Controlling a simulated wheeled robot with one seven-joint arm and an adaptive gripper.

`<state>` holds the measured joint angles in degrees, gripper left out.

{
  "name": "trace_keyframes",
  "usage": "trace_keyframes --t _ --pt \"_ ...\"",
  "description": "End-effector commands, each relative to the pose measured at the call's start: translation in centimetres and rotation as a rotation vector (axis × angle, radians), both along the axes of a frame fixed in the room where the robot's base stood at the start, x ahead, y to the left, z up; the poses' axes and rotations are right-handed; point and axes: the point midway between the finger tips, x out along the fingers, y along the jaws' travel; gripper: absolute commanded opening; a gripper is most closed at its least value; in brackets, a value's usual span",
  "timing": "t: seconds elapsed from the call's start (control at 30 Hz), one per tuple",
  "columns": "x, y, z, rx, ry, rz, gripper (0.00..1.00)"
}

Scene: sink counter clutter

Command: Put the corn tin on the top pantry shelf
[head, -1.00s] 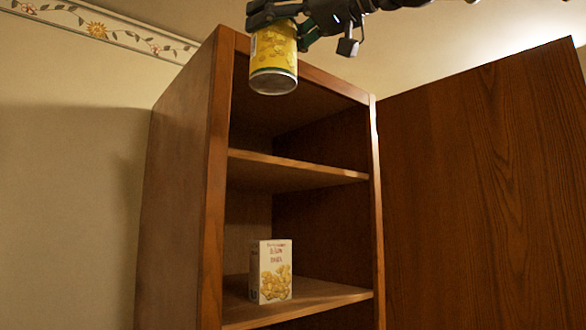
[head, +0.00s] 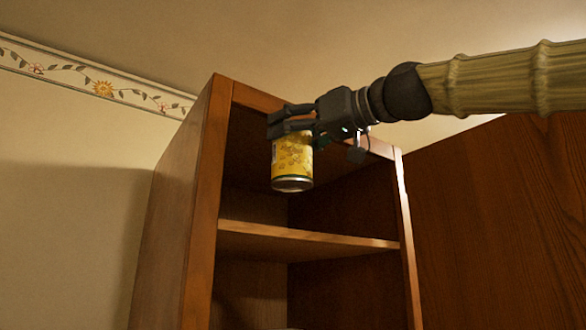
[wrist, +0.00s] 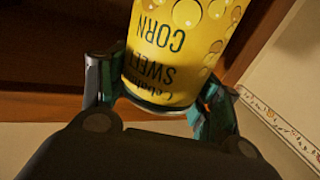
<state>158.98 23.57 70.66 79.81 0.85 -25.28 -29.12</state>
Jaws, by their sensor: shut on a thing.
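The yellow corn tin (head: 292,162) hangs upright from my gripper (head: 290,124) in the head view. The fingers are closed around its upper part. The tin is in front of the upper opening of the wooden pantry (head: 172,215), above the top shelf (head: 305,236) and apart from it. In the wrist view the tin (wrist: 180,50) shows the words "SWEET CORN" upside down, with a finger of my gripper (wrist: 160,95) on each side. How deep the tin is into the opening is hard to tell.
The pantry's top edge (head: 250,97) runs just behind my gripper. The open wooden door (head: 500,215) stands at the right, below my arm. The visible part of the top shelf is bare. A wall with a floral border (head: 100,88) is at the left.

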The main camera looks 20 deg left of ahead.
Motion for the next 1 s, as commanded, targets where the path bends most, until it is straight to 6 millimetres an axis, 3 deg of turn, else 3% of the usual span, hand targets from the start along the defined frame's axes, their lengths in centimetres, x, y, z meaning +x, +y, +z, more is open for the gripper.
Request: trace_keyframes --t 0.03,0.1,0.3,0.63,1.0 --pt "2.5 0.3 -0.1 0.001 0.015 -0.003 0.23" --pt "4.6 1.0 -0.5 0.0 0.018 -0.002 0.23" --pt "7.4 2.1 -0.8 0.0 0.016 -0.001 0.23" --pt "5.2 2.7 -0.1 0.001 -0.007 -0.001 0.23" --pt "9.3 2.9 -3.9 0.0 0.016 -0.001 0.23"
